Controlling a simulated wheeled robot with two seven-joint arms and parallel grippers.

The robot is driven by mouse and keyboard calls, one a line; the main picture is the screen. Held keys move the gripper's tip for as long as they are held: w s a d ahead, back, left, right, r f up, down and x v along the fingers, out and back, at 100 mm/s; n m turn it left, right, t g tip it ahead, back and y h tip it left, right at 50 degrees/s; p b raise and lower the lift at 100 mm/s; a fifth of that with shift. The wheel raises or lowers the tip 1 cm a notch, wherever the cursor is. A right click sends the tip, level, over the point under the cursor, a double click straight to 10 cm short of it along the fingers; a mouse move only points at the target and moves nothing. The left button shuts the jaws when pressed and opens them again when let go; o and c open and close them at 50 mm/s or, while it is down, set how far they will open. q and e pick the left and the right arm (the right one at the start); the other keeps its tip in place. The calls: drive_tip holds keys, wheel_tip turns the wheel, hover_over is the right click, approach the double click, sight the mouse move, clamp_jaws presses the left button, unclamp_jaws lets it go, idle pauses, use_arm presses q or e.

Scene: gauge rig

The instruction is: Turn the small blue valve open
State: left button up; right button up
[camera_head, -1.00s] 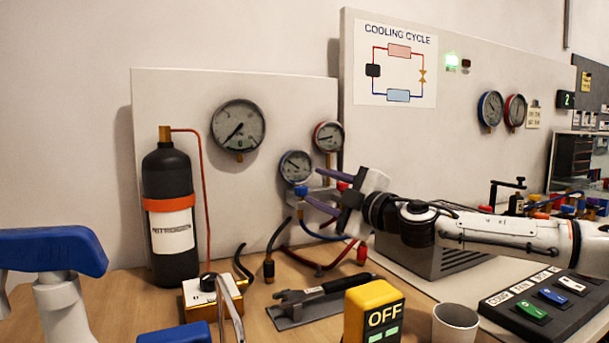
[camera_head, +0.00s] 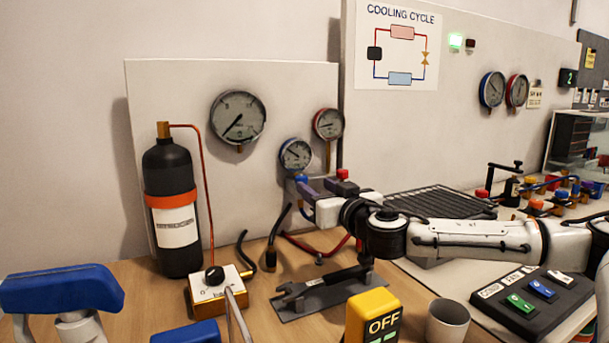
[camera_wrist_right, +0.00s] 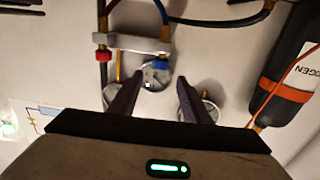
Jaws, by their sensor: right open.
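The small blue valve (camera_head: 301,179) is a blue knob on the manifold below the two small gauges. It also shows in the right wrist view (camera_wrist_right: 163,63), between the lines of my two fingers and close to their tips. My right gripper (camera_head: 318,188) comes in from the right with dark purple fingers. In the wrist view its fingers (camera_wrist_right: 160,82) are spread apart with nothing held between them. Whether a finger touches the knob I cannot tell. The red valve (camera_head: 342,174) is beside it on the same manifold. My left gripper is not in view.
The blue-rimmed gauge (camera_head: 295,154) and red-rimmed gauge (camera_head: 328,124) sit just above the manifold. Hoses hang below it. A black nitrogen bottle (camera_head: 171,200) stands left. A wrench (camera_head: 320,288), a yellow OFF box (camera_head: 372,315) and a cup (camera_head: 447,322) occupy the table front.

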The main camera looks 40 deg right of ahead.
sight(304, 178)
drive_tip(key=p+x, duration=0.2)
drive_tip(key=x, duration=0.5)
drive_tip(key=shift+w, duration=0.15)
drive_tip(key=shift+d, duration=0.1)
drive_tip(key=c, duration=1)
